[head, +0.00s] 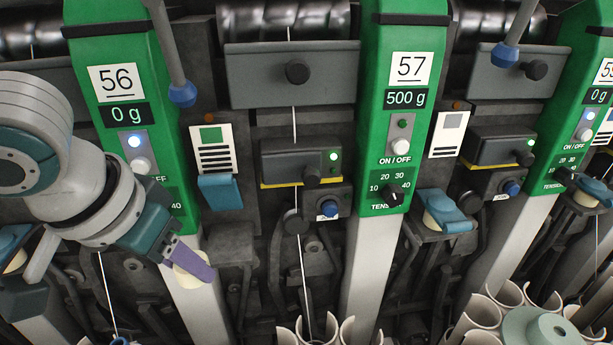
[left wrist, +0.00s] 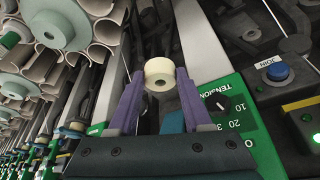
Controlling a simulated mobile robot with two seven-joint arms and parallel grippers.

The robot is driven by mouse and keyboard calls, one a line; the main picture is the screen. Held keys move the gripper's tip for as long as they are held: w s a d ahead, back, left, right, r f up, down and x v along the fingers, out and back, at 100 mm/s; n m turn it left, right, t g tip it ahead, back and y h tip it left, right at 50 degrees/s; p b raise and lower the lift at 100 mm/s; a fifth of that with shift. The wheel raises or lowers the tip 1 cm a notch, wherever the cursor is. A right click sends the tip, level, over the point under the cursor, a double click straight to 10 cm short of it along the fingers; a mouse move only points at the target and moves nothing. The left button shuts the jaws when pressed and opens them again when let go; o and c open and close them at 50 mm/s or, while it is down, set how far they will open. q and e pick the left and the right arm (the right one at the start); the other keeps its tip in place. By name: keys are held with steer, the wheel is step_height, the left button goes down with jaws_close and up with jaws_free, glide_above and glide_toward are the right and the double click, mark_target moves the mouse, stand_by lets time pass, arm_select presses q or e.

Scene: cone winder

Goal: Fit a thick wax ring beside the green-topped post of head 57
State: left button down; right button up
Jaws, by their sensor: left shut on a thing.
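My left gripper (head: 195,268) is shut on a cream wax ring (head: 191,276), in front of the pale lower part of post 56. Beside post 56, another blue flap (head: 220,191) hangs above a dark bracket (head: 234,229) with no ring showing. My right gripper is out of view.
White yarn (head: 295,125) runs down between posts 56 and 57. Grey boxes (head: 290,160) with lamps and blue buttons stick out there. Pale tubes (head: 485,310) and a light green spool (head: 545,328) crowd the lower right.

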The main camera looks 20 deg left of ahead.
arm_select(q)
steer(key=w, duration=0.4)
steer(key=shift+w, duration=0.2)
steer(key=w, duration=0.3)
steer(key=shift+f, duration=0.75)
steer(key=shift+a+f, duration=0.1)
steer(key=shift+f, duration=0.05)
steer(key=shift+c, duration=1.7)
jaws_free()
